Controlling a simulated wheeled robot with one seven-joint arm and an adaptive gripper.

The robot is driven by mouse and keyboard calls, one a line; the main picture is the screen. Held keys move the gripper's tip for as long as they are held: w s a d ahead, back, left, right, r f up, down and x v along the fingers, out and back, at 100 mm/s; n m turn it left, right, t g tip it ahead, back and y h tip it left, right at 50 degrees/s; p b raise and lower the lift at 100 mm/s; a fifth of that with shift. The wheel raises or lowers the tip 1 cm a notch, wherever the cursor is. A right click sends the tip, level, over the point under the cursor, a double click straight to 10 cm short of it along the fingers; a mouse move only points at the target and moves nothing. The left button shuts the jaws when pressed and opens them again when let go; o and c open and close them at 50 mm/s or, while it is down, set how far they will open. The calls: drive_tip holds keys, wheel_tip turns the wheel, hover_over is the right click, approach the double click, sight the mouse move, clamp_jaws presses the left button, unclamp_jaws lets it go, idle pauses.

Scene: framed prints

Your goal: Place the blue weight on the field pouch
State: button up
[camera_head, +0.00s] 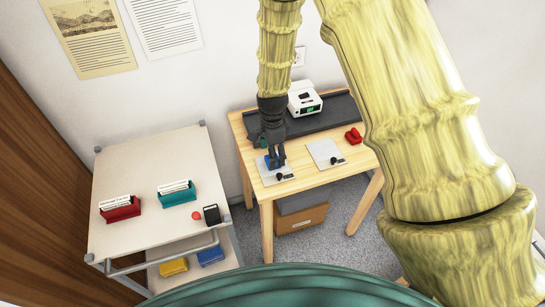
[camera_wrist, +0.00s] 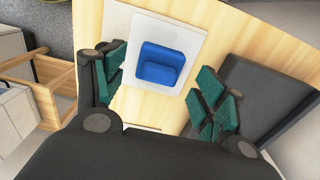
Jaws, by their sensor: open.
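A blue weight (camera_wrist: 163,66), a squat block with a raised part, rests on a pale flat pad (camera_wrist: 187,105) in the wrist view. In the head view the weight is largely hidden behind my gripper (camera_head: 276,161), at the left of the wooden table. My gripper is open and empty, pointing down over the weight. In the wrist view its green-padded fingers (camera_wrist: 161,88) stand apart on either side, and the weight shows between and beyond them, with no contact visible. I cannot tell which thing is the field pouch; a second pale flat pad (camera_head: 323,151) lies to the right.
A red block (camera_head: 353,135) lies right on the table. A white device (camera_head: 304,99) with a green display stands on the dark strip behind. A cart (camera_head: 144,228) at left holds red and teal card holders, a black item and a red ball. A box is under the table.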

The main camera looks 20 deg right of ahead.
wheel_tip(320, 180, up, 10)
drive_tip(key=b, duration=0.2)
drive_tip(key=shift+f, duration=0.2)
idle(0.4)
